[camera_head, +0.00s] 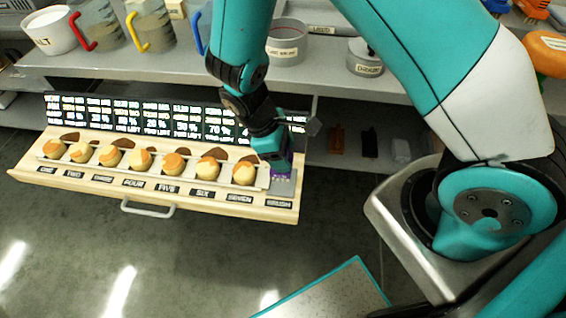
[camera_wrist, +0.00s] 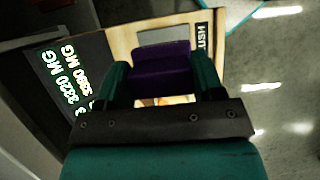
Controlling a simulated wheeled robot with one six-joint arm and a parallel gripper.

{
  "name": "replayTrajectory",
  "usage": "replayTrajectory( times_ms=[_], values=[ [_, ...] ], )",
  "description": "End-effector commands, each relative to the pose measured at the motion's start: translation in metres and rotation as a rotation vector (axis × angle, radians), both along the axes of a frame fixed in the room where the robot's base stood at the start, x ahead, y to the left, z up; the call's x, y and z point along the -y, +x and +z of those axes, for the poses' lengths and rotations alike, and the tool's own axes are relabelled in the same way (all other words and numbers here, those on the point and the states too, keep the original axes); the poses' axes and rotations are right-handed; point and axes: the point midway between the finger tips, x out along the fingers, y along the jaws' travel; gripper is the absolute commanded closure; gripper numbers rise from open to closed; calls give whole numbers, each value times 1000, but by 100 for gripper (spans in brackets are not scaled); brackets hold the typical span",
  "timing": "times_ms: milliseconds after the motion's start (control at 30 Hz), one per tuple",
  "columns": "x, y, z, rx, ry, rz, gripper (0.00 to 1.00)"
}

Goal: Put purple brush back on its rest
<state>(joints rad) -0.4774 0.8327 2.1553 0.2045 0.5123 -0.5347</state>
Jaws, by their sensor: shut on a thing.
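My gripper (camera_wrist: 163,80) is shut on the purple brush (camera_wrist: 160,65), which sits between its two teal fingers in the wrist view. In the head view the gripper (camera_head: 272,160) points down at the right end of the wooden drawer, and a little purple of the brush shows beneath it. The brush's rest, a grey pad (camera_head: 284,186), lies at that end above the label BRUSH. The brush is over or at the pad; I cannot tell whether it touches it. The pad also shows just beyond the brush in the wrist view (camera_wrist: 163,47).
The drawer handle (camera_head: 148,209) sticks out in front. A grey shelf (camera_head: 150,75) with jugs and pots is above.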

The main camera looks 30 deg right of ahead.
Motion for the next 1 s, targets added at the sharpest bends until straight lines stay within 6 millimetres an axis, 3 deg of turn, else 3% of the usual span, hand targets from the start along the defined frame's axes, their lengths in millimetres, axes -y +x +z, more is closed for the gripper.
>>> replayTrajectory(
  times_ms=[400,800,833,900,1000],
  values=[
    [0,0,-47,0,1,0,57],
    [0,0,-53,1,1,-1,57],
    [0,0,-51,1,1,-1,32],
    [0,0,-51,1,1,-1,16],
    [0,0,-51,1,1,-1,13]
  ],
)
